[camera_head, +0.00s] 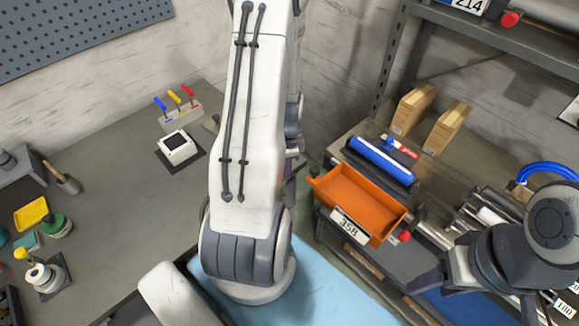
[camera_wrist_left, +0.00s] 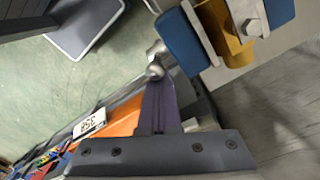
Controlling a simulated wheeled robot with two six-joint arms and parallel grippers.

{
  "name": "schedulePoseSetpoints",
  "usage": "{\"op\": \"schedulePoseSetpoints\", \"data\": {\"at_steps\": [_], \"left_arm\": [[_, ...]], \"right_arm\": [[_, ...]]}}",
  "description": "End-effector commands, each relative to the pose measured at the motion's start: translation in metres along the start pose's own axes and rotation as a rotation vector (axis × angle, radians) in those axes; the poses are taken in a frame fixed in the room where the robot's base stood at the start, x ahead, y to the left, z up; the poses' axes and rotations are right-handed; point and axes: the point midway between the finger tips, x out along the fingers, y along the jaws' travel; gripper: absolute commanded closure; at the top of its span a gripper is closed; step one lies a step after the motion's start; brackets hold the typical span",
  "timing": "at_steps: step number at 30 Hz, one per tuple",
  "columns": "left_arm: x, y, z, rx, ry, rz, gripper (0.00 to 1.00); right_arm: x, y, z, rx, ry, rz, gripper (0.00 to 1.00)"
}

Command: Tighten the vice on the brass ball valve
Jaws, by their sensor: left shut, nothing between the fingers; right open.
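In the left wrist view, a brass-coloured piece (camera_wrist_left: 228,40), which looks like the ball valve, sits between two blue blocks (camera_wrist_left: 180,42) that look like the vice's jaws. A silver rounded knob (camera_wrist_left: 155,71) is beside the near blue block. My left gripper (camera_wrist_left: 159,88) is shut and empty, its fingertips close below this knob; I cannot tell whether they touch. In the head view I cannot make out the vice or valve, and my large white arm covers the middle. My right gripper (camera_head: 477,297) is open and empty at the lower right.
An orange bin labelled 358 (camera_head: 358,198) and a blue roller (camera_head: 381,158) lie on the right bench. Cardboard boxes (camera_head: 412,108) stand behind. The left bench holds a white device (camera_head: 177,148), a screwdriver rack (camera_head: 181,113) and a yellow tray (camera_head: 31,213). Its middle is clear.

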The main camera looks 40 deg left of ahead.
Motion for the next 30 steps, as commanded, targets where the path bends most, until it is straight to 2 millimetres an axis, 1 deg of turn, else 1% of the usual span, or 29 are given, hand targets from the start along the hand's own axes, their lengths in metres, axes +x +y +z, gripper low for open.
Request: {"op": "schedulePoseSetpoints", "data": {"at_steps": [11,21,30], "left_arm": [[0.0,0.0012,0.0018,0.0,0.0,0.001,1.0],[0.0004,0.0056,0.0099,0.0,0.0,0.001,1.0],[0.0005,0.0063,0.0111,-0.001,-0.001,0.003,1.0]], "right_arm": [[-0.0001,0.0,0.0,0.0,0.0,0.0,0.46],[-0.0002,0.0,0.0,0.0,0.0,0.0,0.46],[-0.0002,0.0,0.0,0.0,0.0,0.0,0.46]]}}
